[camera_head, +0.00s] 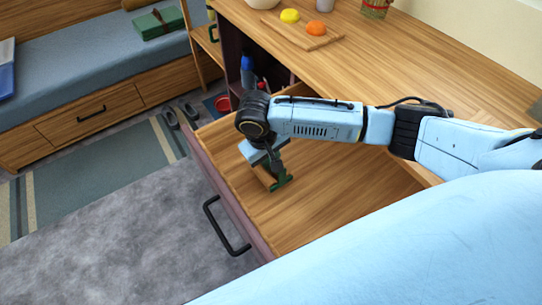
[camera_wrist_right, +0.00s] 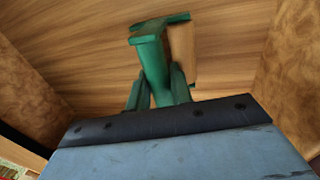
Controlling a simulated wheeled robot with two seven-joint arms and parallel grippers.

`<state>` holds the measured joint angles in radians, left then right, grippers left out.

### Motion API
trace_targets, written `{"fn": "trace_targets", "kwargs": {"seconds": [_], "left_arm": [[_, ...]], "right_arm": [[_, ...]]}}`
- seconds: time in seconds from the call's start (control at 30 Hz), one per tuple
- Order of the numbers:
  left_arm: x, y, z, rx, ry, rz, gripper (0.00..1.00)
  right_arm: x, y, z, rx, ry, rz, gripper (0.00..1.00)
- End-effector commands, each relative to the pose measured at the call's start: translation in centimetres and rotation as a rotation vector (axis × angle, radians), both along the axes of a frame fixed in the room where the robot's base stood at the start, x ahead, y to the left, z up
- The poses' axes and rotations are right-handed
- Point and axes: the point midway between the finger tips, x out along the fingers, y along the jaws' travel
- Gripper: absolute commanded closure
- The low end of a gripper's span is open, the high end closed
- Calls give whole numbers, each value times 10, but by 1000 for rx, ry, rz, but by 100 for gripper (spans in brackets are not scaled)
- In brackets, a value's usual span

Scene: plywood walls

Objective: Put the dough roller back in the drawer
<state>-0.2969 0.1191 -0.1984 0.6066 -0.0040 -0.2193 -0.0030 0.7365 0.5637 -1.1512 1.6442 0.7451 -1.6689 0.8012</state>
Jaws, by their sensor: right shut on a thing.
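The dough roller (camera_wrist_right: 183,55) has a green frame and a wooden cylinder. In the head view the dough roller (camera_head: 284,183) is low inside the open drawer (camera_head: 340,200), near its front corner. My right gripper (camera_head: 273,162) points down into the drawer and is shut on the roller's green handle. In the right wrist view my right gripper (camera_wrist_right: 158,88) has its fingers on both sides of the green stem. The drawer floor lies behind the roller; whether the roller touches it I cannot tell. My left gripper is not in view.
The drawer's black handle (camera_head: 226,228) faces the grey floor. The drawer's floor is otherwise bare. A counter (camera_head: 370,65) above carries a board (camera_head: 303,36) with a yellow and an orange item. Bottles (camera_head: 248,72) stand in the opening behind the drawer.

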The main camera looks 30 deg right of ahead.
Motion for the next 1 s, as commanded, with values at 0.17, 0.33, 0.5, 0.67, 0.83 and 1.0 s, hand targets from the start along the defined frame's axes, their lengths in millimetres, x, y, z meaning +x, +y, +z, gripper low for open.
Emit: {"fn": "trace_targets", "kwargs": {"seconds": [0.17,0.33,0.5,0.67,0.83,1.0], "left_arm": [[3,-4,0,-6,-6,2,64],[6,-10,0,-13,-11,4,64],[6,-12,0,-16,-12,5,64],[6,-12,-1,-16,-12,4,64],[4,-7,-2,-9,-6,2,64],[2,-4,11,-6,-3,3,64]], "right_arm": [[-5,-1,-9,-4,13,-1,76],[-4,-1,-9,-3,12,0,57],[-4,-1,-8,-2,10,0,57],[-3,-1,-6,-2,8,-1,57],[-2,2,14,0,5,1,57],[-3,9,54,1,5,1,57]]}}
